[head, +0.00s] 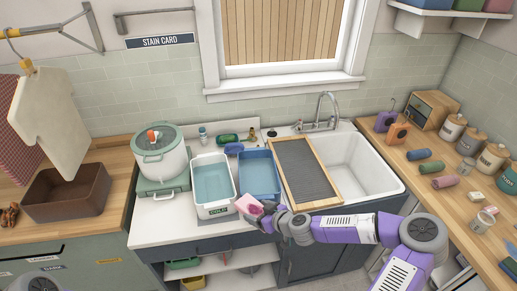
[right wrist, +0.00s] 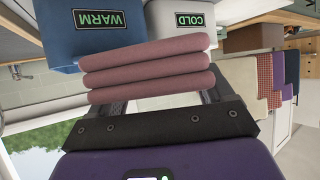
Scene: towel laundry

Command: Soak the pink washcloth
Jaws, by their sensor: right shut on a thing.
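The folded pink washcloth (head: 249,204) is held in my right gripper (head: 262,208), at the front edge of the counter, in front of the two basins. In the right wrist view the washcloth (right wrist: 148,68) shows as a stack of rolled-looking layers between the fingers. The white basin labelled COLD (head: 215,209) holds water and stands left of the blue basin (head: 260,196), which also holds water. In the right wrist view the blue basin (right wrist: 95,45) is labelled WARM, and the white basin (right wrist: 190,45) is beside it. My left gripper is out of view.
A lidded white pot (head: 162,160) stands left of the basins. A brown bin (head: 70,192) is at far left. Several jars and rolled cloths line the right counter (head: 447,205).

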